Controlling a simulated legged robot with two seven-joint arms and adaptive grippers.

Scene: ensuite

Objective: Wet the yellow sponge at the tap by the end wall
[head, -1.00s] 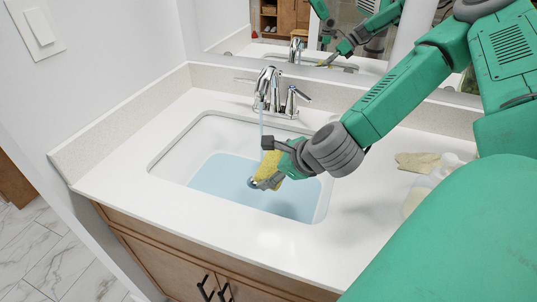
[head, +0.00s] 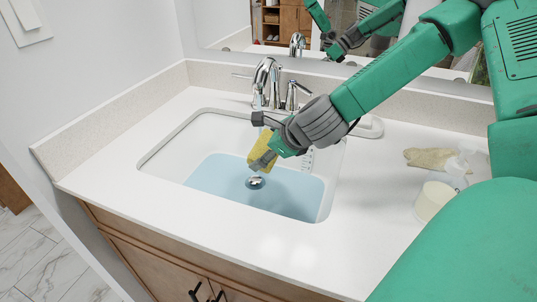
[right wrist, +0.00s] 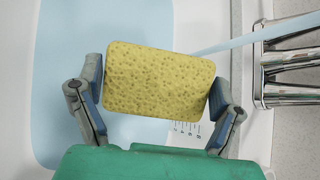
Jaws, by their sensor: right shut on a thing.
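The yellow sponge (head: 260,146) is held over the sink by my right gripper (head: 262,140). In the right wrist view the sponge (right wrist: 158,80) sits between the two fingers (right wrist: 158,103), which press on its short sides. The chrome tap (head: 266,76) stands at the sink's back rim, with its spout just above the sponge. A pale blue water stream (right wrist: 250,38) runs from the tap to the sponge's upper right corner in the wrist view; whether it hits the sponge or passes behind, I cannot tell. My left gripper is not in view.
The sink (head: 200,137) holds bluish water, with a round drain (head: 255,183). A mirror is behind the tap. The counter left of the sink is clear.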

